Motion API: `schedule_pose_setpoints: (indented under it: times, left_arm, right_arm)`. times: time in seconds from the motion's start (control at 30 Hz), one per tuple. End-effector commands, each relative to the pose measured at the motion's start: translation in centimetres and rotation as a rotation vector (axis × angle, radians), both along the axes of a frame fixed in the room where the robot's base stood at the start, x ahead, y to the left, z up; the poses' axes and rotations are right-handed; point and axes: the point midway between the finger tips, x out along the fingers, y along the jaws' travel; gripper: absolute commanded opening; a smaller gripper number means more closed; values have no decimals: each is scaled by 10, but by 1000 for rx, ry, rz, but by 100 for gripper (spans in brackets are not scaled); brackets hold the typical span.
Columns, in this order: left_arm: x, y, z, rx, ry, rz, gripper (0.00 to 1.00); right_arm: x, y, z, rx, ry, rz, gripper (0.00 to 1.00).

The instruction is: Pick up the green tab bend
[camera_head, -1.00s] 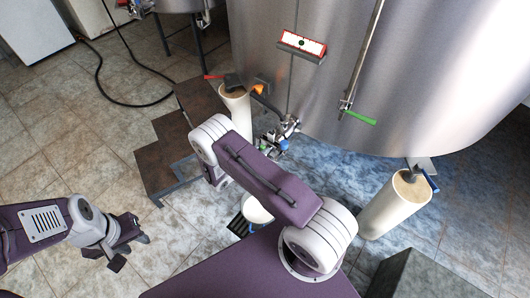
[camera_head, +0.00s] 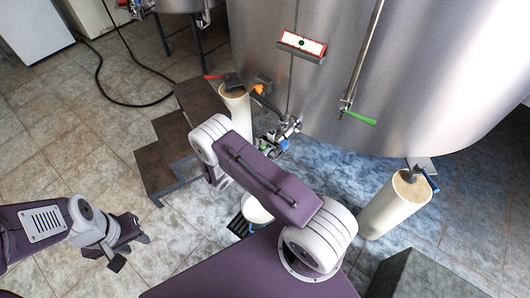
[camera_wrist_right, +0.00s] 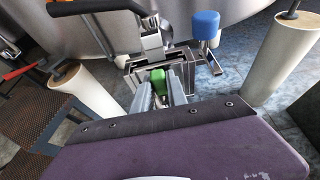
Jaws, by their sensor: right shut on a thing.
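The green tab bend (camera_wrist_right: 158,80) shows in the right wrist view as a small green piece between the fingers of my right gripper (camera_wrist_right: 160,88). The fingers are shut on it, in front of a metal bracket and fitting (camera_wrist_right: 150,60). Most of the bend is hidden by the fingers. My left gripper (camera_head: 130,251) is open and empty above the tiled floor at the lower left.
The steel tank (camera_head: 400,70) fills the back, with a green-handled lever (camera_head: 358,117) on it. Cream pillars (camera_head: 236,108) and (camera_head: 393,208) stand either side. Dark steps (camera_head: 165,150) are at left. A blue-capped part (camera_wrist_right: 205,24) stands right of the fitting.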

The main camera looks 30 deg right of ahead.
Motion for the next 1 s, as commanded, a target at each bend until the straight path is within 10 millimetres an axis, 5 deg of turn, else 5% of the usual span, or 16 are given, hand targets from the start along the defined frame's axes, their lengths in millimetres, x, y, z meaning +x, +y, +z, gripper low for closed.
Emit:
schedule_pose_setpoints:
  times: [0.47, 1.0]
  left_arm:
    - [0, 0, 12, 0, 0, 0, 36]
    - [0, 0, 110, 0, 0, 0, 36]
  right_arm:
    - [0, 0, 14, 0, 0, 0, 0]
    - [0, 0, 136, -1, -1, 0, 0]
